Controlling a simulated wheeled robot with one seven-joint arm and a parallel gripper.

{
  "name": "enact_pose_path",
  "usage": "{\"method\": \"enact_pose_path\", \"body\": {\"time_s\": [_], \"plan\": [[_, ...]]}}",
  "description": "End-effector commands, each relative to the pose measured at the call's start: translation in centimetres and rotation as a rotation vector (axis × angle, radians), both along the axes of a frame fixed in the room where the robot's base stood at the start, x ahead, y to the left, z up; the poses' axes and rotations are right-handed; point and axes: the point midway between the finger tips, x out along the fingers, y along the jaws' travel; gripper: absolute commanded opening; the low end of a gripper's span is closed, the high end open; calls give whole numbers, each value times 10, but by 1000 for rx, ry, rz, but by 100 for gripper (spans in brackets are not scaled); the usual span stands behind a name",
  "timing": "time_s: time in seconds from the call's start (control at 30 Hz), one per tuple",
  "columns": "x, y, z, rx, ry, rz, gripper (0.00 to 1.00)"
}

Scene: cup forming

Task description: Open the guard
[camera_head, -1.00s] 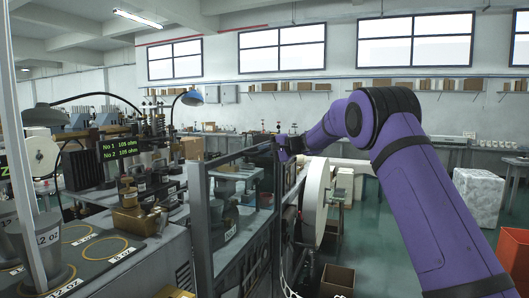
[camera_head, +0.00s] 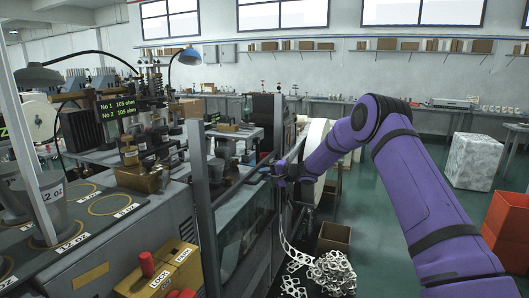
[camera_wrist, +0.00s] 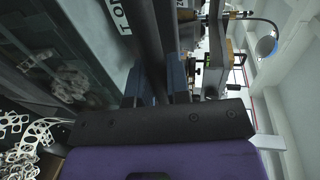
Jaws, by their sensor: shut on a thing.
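The guard (camera_head: 246,222) is a clear panel in a dark frame on the front of the machine. Its top bar (camera_head: 240,186) sits well below the top of the grey upright post (camera_head: 199,160), with an open gap above it. My gripper (camera_head: 277,172) is at the right end of that bar. In the wrist view, my gripper (camera_wrist: 157,84) has its two blue-grey fingers either side of the dark bar (camera_wrist: 146,40) and is shut on it. The exact contact is partly hidden by the gripper body.
Left of the guard are a bench with cup stacks (camera_head: 48,198) and a box with a red button (camera_head: 147,264). Below right are a white scrap strip, a scrap heap (camera_head: 331,271) and a brown bin (camera_head: 334,237).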

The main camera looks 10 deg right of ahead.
Motion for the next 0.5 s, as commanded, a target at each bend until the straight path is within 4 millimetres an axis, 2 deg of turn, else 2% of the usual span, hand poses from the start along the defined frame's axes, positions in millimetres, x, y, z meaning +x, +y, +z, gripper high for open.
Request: {"method": "enact_pose_path", "body": {"time_s": [0.03, 0.2, 0.3, 0.5], "plan": [[0, -1, -18, 2, 7, -1, 0], [-1, -1, -58, 2, 6, -1, 0], [0, -1, -74, 1, 5, -1, 0], [0, -1, -92, 0, 3, 0, 0]]}}
